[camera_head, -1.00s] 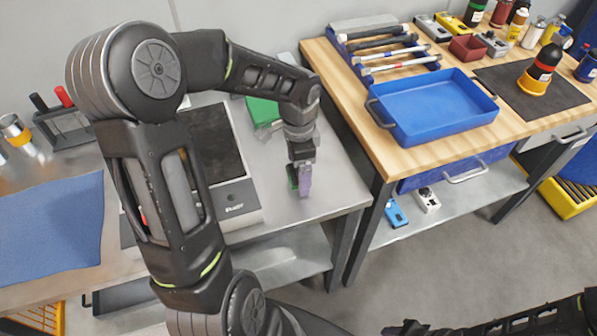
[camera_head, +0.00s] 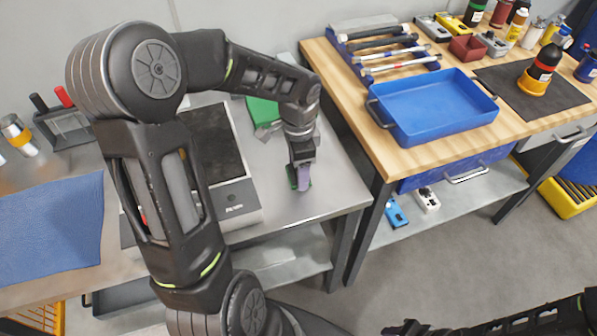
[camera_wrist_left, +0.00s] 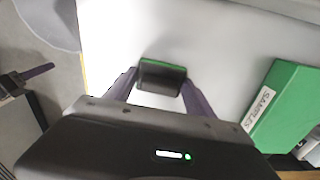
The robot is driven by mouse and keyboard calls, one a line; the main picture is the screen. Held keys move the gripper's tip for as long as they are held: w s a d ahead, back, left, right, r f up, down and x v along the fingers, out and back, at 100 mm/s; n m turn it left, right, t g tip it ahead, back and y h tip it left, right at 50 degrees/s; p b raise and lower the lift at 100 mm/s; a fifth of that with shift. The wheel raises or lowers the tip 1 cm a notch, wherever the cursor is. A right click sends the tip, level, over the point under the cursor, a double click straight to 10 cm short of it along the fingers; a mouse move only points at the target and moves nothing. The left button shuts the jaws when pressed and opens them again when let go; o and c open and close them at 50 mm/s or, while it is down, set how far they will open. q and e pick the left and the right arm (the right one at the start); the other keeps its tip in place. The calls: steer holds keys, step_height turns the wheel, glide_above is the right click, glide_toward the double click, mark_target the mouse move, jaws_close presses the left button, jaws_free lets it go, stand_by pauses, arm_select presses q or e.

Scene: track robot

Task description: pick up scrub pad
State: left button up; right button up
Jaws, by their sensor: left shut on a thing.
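The scrub pad (camera_wrist_left: 162,77), dark with a green edge, sits between the two purple fingers of my left gripper (camera_wrist_left: 160,84) in the left wrist view. The gripper is shut on it. In the head view my left gripper (camera_head: 302,180) is at the right part of the grey metal bench (camera_head: 290,208), close to its surface. Only a green sliver of the pad (camera_head: 292,178) shows beside the near finger. Whether the pad touches the bench is unclear. A dark part of my right arm (camera_head: 405,328) shows at the bottom right; its finger state is unclear.
A green box (camera_wrist_left: 285,108) lies behind the gripper on the bench. A scale with a dark plate (camera_head: 237,197) stands to the left, and a blue mat (camera_head: 50,230) lies farther left. A wooden table (camera_head: 400,160) with a blue tray (camera_head: 435,130) is across a gap to the right.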

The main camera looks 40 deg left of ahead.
arm_select(q)
steer(key=shift+c, duration=0.9)
step_height(320, 180, up, 10)
steer(key=shift+r, duration=0.1)
steer(key=o, duration=0.7)
steer(key=c, duration=0.5)
